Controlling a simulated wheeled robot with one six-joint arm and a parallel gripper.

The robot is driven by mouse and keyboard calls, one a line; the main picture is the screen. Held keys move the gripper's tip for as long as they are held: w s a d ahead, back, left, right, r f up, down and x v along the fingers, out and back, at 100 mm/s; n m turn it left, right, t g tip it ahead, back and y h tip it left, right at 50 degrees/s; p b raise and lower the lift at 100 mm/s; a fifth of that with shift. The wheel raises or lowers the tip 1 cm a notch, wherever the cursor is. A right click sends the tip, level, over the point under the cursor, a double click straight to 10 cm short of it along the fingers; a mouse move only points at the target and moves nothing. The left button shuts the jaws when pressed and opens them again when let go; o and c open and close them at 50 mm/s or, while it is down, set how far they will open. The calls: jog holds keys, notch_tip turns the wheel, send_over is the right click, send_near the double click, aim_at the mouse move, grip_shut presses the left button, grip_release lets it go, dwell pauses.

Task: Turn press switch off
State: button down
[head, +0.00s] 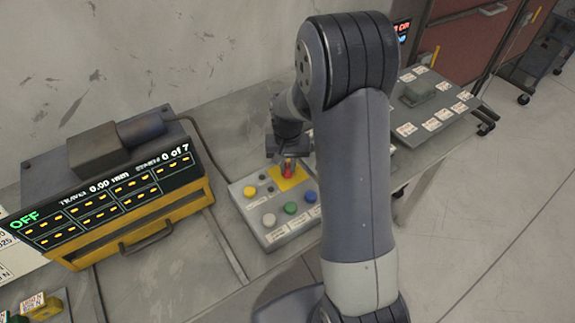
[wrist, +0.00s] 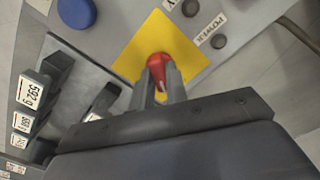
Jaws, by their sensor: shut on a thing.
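The control box (head: 254,213) stands on the grey bench and carries a red switch handle (head: 289,167) on a yellow plate (head: 291,181). In the wrist view the red switch (wrist: 159,63) sits on the yellow plate (wrist: 132,63), with a "POWER" label beside it. My gripper (wrist: 160,75) is shut on the red switch, one finger on each side of it. In the head view my gripper (head: 287,158) is small and partly hidden by my arm. The display (head: 100,200) on the machine at left reads "OFF", "0.00 mm" and "0 of 7".
Blue, green and white buttons (head: 269,220) sit close to the switch on the box. Labelled weights (wrist: 38,90) stand in a dark tray in the wrist view. The floor at lower right is clear.

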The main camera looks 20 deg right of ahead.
aim_at(288, 167)
jog(key=n+b, duration=0.1)
jog(key=n, duration=0.5)
dwell(0.6)
jog(key=c, duration=1.4)
grip_release()
jog(key=shift+r, duration=0.1)
notch_tip(288, 167, up, 11)
jog(key=shift+f+b, duration=0.2)
jog(key=shift+b, duration=0.1)
